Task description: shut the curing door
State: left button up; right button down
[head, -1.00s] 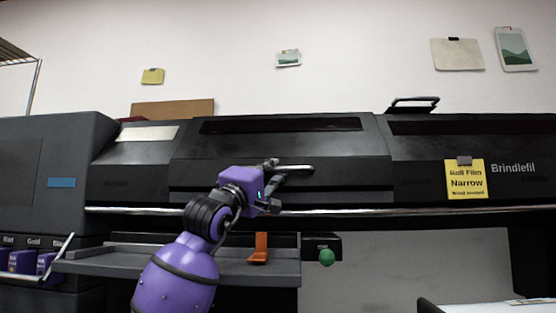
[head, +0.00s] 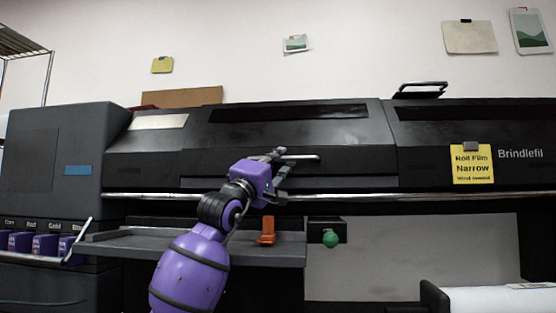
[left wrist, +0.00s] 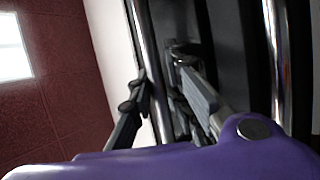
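The curing door appears to be the wide dark middle panel (head: 340,133) on the front of the black printer, with a long dark window slot near its top. A short metal handle bar (head: 305,157) stands out near its lower edge. My left gripper (head: 284,163) is at the left part of this handle, with its fingers spread apart. In the left wrist view, a shiny bar (left wrist: 151,60) runs between the two fingers (left wrist: 160,85); firm contact is not visible. Whether the door is fully closed cannot be told. My right gripper is out of view.
A chrome rail (head: 400,197) crosses the printer below the door. Below it are a grey shelf (head: 130,245), an orange lever (head: 267,232) and a green knob (head: 330,239). A white roll (head: 490,298) lies at lower right.

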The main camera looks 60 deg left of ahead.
pick_arm(q)
jog(key=shift+f, duration=0.1)
jog(key=v, duration=1.2)
dwell(0.5)
